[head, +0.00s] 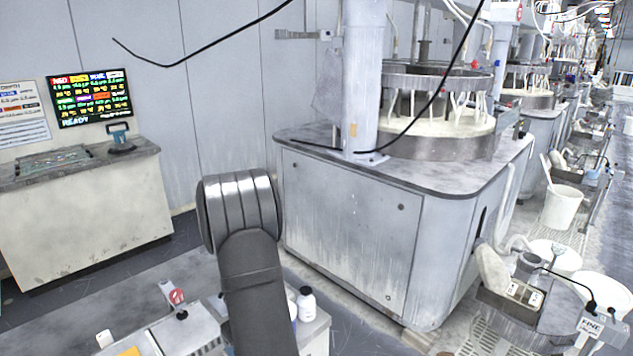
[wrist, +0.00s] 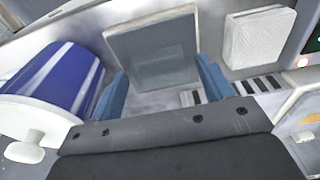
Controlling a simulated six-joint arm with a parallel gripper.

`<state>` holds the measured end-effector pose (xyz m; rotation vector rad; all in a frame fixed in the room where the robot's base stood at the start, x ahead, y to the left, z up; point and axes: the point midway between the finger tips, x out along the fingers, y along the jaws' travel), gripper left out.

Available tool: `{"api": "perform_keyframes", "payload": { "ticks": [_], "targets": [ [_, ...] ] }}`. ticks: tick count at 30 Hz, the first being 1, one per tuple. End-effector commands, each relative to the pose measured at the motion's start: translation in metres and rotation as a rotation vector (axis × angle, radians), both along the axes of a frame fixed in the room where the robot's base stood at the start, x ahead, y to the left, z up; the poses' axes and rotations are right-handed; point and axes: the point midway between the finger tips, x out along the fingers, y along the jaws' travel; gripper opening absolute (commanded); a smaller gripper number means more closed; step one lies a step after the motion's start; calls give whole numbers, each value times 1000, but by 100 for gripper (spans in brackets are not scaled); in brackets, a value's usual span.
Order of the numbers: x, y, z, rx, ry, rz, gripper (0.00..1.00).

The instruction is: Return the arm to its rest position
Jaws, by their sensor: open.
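My gripper (wrist: 165,88) shows in the wrist view with its two blue fingers apart. Nothing is visibly held. A flat grey square piece (wrist: 152,50) with a lighter frame lies beyond the fingertips. How far it is from the fingers I cannot tell. In the head view my arm rises at the lower middle, with a dark link and a ribbed grey joint. The gripper itself is hidden or out of frame there.
The wrist view shows a blue and white cylinder (wrist: 62,75) at left and a white ribbed block (wrist: 258,37) at upper right. In the head view, a polishing machine (head: 350,225) stands right of my arm. A counter (head: 85,215) with a screen (head: 90,98) above stands left. White bottles (head: 306,304) stand close by my arm.

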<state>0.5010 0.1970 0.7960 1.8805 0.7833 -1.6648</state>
Motion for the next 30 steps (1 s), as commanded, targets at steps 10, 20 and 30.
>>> {"api": "perform_keyframes", "payload": {
  "ticks": [10, 20, 30],
  "targets": [
    [0, 0, 20, 1, -1, 0, 74],
    [0, 0, 19, 0, 0, 0, 74],
    [0, -1, 22, 2, -5, 0, 74]
  ]
}}
